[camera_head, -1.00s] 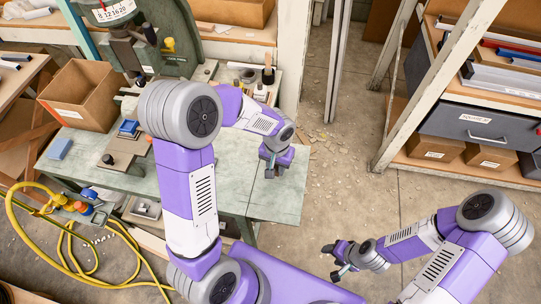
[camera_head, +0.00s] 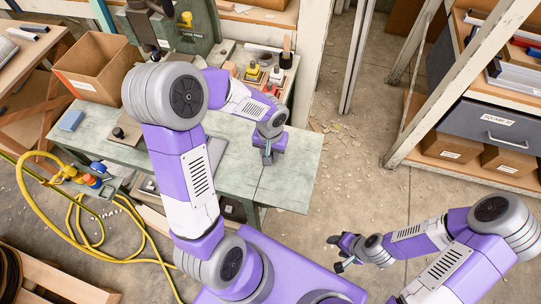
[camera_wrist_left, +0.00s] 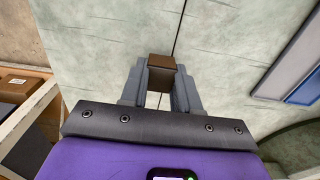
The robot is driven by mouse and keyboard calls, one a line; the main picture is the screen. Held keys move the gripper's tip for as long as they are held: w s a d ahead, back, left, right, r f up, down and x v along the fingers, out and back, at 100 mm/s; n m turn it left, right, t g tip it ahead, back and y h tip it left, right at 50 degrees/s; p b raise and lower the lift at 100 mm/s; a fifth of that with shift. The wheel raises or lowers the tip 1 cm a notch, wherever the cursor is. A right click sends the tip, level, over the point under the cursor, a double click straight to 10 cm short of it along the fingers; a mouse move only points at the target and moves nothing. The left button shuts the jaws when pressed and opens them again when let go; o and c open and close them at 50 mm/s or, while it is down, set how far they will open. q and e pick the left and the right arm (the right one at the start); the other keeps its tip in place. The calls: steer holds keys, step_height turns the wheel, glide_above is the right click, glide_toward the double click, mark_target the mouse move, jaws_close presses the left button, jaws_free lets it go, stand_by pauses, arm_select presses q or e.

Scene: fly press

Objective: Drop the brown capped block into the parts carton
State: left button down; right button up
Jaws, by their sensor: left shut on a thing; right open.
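The brown block (camera_wrist_left: 161,66) shows in the left wrist view between the two grey fingers of my left gripper (camera_wrist_left: 160,85), which is shut on it. Its cap cannot be made out. In the head view my left gripper (camera_head: 268,156) is over the right part of the green bench, and the block is too small to tell there. An open brown carton (camera_head: 82,84) with a white label stands on the bench's back left, well left of my left gripper. My right gripper (camera_head: 341,253) is open and empty over the floor at the lower right.
The green bench (camera_head: 290,184) is bare at its right end. A green press (camera_head: 190,30) stands at the back. A yellow hose (camera_head: 95,240) lies left; shelving (camera_head: 490,125) stands right.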

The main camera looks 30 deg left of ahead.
arm_select(q)
steer(key=shift+f, duration=0.75)
steer(key=shift+f, duration=0.1)
steer(key=c, duration=0.8)
jaws_free()
